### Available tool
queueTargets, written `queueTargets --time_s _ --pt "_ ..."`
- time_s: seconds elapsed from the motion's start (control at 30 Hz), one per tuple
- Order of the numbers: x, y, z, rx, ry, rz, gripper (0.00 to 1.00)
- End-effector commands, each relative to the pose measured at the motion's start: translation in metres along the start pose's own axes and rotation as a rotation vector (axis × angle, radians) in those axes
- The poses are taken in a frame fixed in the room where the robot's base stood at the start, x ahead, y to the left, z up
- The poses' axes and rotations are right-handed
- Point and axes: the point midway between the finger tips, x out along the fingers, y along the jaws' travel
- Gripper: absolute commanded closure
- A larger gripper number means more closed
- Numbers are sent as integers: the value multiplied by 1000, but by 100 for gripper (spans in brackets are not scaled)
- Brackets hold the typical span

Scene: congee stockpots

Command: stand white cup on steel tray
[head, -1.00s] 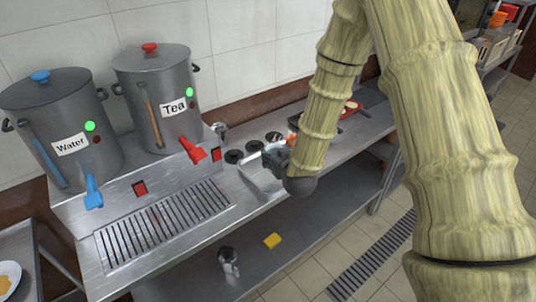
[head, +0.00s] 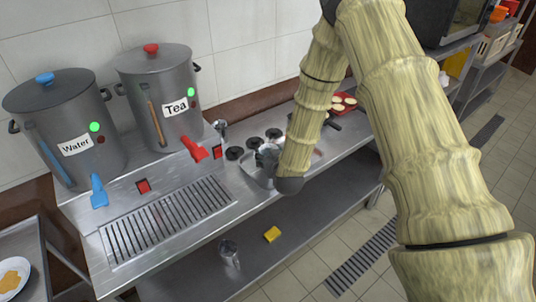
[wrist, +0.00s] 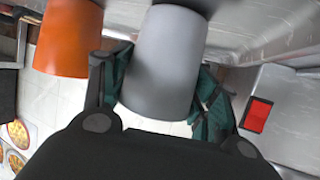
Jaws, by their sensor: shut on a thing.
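The white cup (wrist: 165,65), grey in the shade, is between the two green fingers of my gripper (wrist: 165,95) in the wrist view. The gripper is shut on it. In the head view my gripper (head: 267,158) is low over the steel tray (head: 254,180) on the counter. My arm and gripper hide much of the tray there. I cannot make out the cup clearly in the head view, nor whether its base touches the tray.
An orange cup (wrist: 68,38) is close left of the held cup in the wrist view. Dark round pieces (head: 234,153) line the counter behind the tray. The Tea pot (head: 160,98) and Water pot (head: 66,130) stand left. A red tray (head: 343,103) lies farther right.

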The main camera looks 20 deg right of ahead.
Motion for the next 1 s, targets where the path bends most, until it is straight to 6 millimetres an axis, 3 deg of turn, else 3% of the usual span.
queueTargets --time_s 0.3,0.33,0.43,0.87,1.0 --pt "2 0 3 0 1 0 70" --pt "1 0 3 0 0 0 36" --pt "1 0 2 0 0 0 18" --pt "0 0 -1 0 0 0 18" --pt "-13 0 2 0 -1 -1 18"
